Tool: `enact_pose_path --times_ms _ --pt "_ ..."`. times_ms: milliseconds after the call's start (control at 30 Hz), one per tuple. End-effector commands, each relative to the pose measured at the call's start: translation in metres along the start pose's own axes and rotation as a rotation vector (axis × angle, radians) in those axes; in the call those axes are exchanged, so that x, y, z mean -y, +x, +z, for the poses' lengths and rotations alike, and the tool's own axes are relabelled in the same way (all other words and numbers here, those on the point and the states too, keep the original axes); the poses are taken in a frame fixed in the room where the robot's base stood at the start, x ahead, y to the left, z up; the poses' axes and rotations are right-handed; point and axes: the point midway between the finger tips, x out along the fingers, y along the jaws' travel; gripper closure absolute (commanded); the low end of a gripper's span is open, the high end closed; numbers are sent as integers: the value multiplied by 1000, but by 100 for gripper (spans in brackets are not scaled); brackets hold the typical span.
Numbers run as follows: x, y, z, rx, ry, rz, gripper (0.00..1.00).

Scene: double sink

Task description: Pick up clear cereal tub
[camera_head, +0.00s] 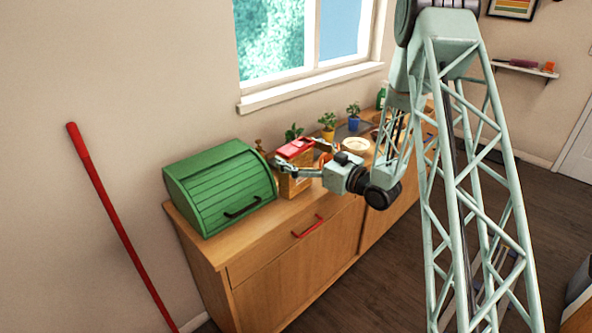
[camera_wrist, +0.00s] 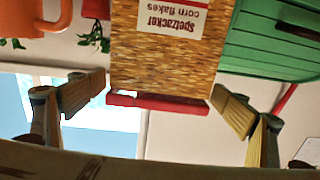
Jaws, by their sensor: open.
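The clear cereal tub (camera_head: 290,186) stands on the wooden counter, full of corn flakes and topped with a red lid. In the wrist view, which is upside down, the tub (camera_wrist: 160,60) shows its flakes, a white "corn flakes" label and the red lid edge (camera_wrist: 160,104). My gripper (camera_head: 303,159) is open at the tub's upper part. In the wrist view the fingers of my gripper (camera_wrist: 158,85) are spread to either side of the tub near its lid, with a small gap on the left. Contact cannot be told.
A green bread box (camera_head: 222,187) stands close to the left of the tub. An orange mug (camera_wrist: 38,14) is close on the other side. Potted plants (camera_head: 328,125) and a pale bowl (camera_head: 356,145) stand farther along the counter. Bare counter (camera_head: 290,220) lies in front.

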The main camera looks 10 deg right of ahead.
Motion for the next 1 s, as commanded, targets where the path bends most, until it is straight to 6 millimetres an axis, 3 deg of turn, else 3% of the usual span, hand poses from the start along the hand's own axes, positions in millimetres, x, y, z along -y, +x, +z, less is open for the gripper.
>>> enact_pose_path --times_ms 133,533,1000 --pt "0 0 0 0 0 0 9" --pt "0 0 0 0 0 0 45" --pt "0 0 -6 -1 -1 0 46"
